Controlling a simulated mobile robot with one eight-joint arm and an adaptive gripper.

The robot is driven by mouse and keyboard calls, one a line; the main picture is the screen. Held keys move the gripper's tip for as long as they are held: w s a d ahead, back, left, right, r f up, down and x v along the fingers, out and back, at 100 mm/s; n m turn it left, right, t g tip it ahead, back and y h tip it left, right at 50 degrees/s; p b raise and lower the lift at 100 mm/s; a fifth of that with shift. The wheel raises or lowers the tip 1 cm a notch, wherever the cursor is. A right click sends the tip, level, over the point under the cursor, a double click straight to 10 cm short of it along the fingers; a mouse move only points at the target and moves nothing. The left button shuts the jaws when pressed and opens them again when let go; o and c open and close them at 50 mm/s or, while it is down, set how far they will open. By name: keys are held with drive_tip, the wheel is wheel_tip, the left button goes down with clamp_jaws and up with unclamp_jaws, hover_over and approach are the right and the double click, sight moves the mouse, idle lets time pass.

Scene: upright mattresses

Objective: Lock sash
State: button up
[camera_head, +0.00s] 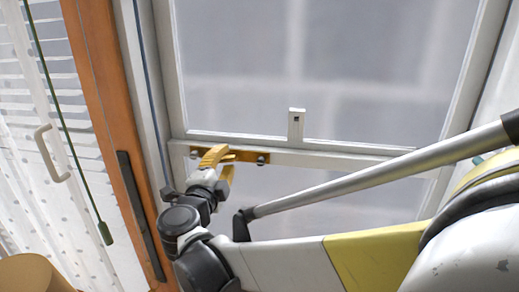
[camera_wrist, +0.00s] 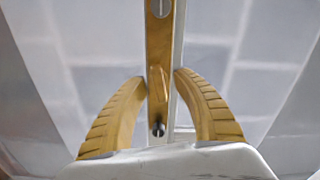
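The window sash has a pale frame, and its horizontal rail (camera_head: 330,158) crosses the head view. A brass latch plate (camera_head: 240,156) with a bolt at each end is on the rail, left of centre; it runs upright in the wrist view (camera_wrist: 160,40). A narrow brass piece, seemingly its lever, and a dark knob (camera_wrist: 158,128) show between my fingers. My gripper (camera_head: 221,163) is at the plate's left part, its yellow curved fingers apart, one each side of the brass in the wrist view (camera_wrist: 161,76). Their tips are close to it; contact is unclear.
A pale upright tab (camera_head: 296,123) stands on the rail right of the plate. An orange wooden post (camera_head: 105,100) with a dark strip (camera_head: 140,215) stands left. A green cord (camera_head: 62,120) and a sheer curtain (camera_head: 60,200) hang farther left. Glass panes lie behind.

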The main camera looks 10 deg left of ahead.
drive_tip(key=shift+o, duration=1.3)
drive_tip(key=s, duration=0.7)
drive_tip(key=shift+s+a, duration=0.15)
drive_tip(key=shift+a, duration=0.25)
